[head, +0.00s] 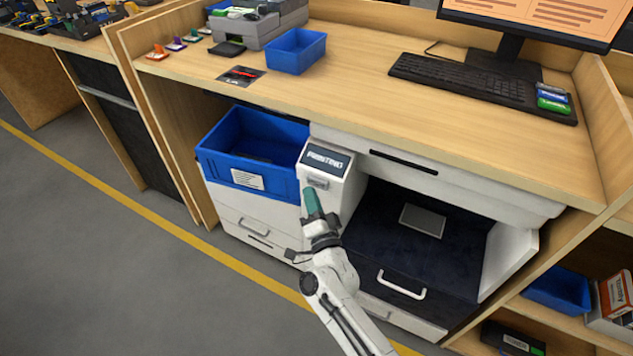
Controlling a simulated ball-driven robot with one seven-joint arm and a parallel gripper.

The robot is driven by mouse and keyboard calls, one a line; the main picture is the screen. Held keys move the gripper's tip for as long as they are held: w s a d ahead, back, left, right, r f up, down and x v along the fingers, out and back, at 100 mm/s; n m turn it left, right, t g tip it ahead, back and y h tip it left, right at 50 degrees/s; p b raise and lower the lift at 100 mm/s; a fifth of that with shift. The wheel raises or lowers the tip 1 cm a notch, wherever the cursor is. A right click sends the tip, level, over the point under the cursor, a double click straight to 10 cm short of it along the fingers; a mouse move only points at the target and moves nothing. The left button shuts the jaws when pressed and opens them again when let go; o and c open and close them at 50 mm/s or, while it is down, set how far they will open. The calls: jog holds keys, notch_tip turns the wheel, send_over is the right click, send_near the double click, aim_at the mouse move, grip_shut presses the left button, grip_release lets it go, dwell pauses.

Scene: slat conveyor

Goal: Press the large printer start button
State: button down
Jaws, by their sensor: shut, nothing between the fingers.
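The large printer (345,190) is a white unit below the desk top, with a dark display (325,161) that reads "PRINTING". A small grey piece below the display, which looks like the start button (318,183), shows just above my fingertips. My gripper (310,193) has teal fingers, is shut and empty, and points up at the printer's front panel. Its tips are at or very near the lower edge of that grey piece. I cannot tell whether they touch it. The fingers cover part of the panel below.
A blue bin (250,150) stands left of the panel. A dark open bay (450,235) with a grey plate lies to the right, above a drawer handle (400,285). The desk above holds a keyboard (480,85), monitor and blue tray (296,50). Grey floor (90,250) is clear at left.

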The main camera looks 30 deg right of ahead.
jog(key=shift+s+a+p, duration=0.65)
jog(key=shift+s+a, duration=0.1)
jog(key=shift+a, duration=0.3)
jog(key=shift+s+a+p, duration=0.65)
jog(key=shift+s+a, duration=0.05)
jog(key=shift+a, duration=0.3)
jog(key=s+a+f+n+g+y+p, duration=0.1)
jog(key=s+f+n+g+y, duration=0.1)
jog(key=s+n+g+y, duration=0.3)
jog(key=s+a+f+n+g+y, duration=0.2)
jog(key=s+n+g+y, duration=0.15)
jog(key=s+n, duration=0.3)
jog(key=s+d+g+h, duration=0.1)
jog(key=s+d+g, duration=0.2)
jog(key=s, duration=0.5)
jog(key=s+d+r+n+g+h+p, duration=0.1)
jog(key=s+d+g, duration=0.3)
jog(key=s, duration=0.4)
jog(key=s+d+r+g+h, duration=0.1)
jog(key=s+d+g+h, duration=0.2)
jog(key=s, duration=0.6)
jog(key=shift+d+r+n+g, duration=0.25)
jog(key=shift+d+n+g, duration=0.1)
jog(key=shift+d, duration=0.7)
